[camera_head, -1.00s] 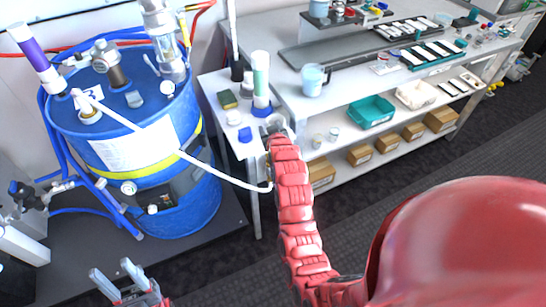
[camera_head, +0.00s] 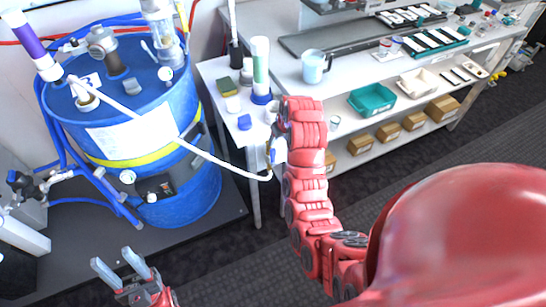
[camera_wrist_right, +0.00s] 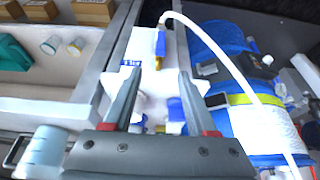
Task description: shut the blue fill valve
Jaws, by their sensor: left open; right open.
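The blue fill valve (camera_wrist_right: 161,44) has a blue handle and brass fitting at the end of a white hose. It sits beside a plate lettered FILL on the bench's end. In the head view, the valve (camera_head: 271,156) shows at the bench's edge, partly beside my right arm. My right gripper (camera_wrist_right: 157,78) is open and empty in the right wrist view, with the valve just beyond its fingertips, roughly centred between them. In the head view, its fingers are hidden behind my arm. My left gripper (camera_head: 118,260) is open and empty at the lower left, away from the valve.
A blue drum (camera_head: 130,115) stands left of the bench, with the white hose (camera_head: 220,160) running from its top to the valve. A white cylinder with a green band (camera_head: 260,68) and a mug (camera_head: 315,66) stand on the bench.

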